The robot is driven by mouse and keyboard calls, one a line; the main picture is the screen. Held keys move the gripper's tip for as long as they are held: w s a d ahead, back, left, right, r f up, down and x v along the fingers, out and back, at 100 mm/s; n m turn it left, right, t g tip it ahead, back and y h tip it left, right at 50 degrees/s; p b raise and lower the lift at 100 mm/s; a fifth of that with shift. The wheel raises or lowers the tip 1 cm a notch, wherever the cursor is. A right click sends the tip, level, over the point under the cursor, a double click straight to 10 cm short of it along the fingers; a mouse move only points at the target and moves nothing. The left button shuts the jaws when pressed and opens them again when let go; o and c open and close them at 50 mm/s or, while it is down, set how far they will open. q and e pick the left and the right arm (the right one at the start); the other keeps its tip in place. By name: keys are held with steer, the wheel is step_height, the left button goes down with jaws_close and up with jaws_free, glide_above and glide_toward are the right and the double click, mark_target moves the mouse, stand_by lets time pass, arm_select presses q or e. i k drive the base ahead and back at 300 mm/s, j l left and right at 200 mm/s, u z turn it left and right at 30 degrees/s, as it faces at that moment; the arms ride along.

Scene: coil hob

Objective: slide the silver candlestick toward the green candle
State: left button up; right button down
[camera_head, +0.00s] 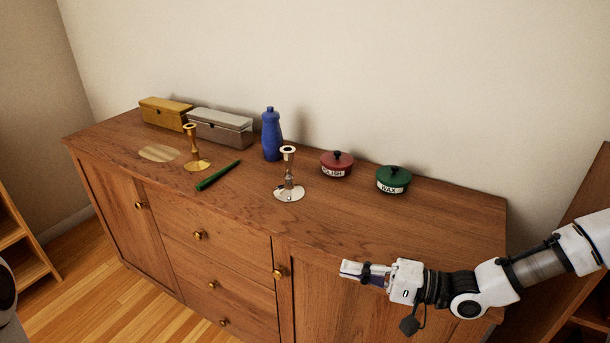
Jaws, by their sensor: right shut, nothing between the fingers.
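The silver candlestick (288,190) stands upright on the wooden sideboard, right of its middle and near the front edge. The green candle (217,176) lies flat on the sideboard to the left of it, slanting, with clear wood between them. A brass candlestick (195,163) stands just left of the candle. My right gripper (345,269) reaches in from the right, in front of the sideboard and apart from the silver candlestick. It is shut and empty, pointing left. My left gripper is not in view.
On the sideboard (400,222), a blue bottle (271,136) stands behind the silver candlestick. A red polish pot (337,164) and a green wax pot (393,180) are to its right. A gold box (165,113) and a grey box (220,130) stand at the back left.

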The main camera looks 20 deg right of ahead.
mark_target(288, 192)
steer(key=i+l, duration=0.7)
steer(key=i, duration=0.05)
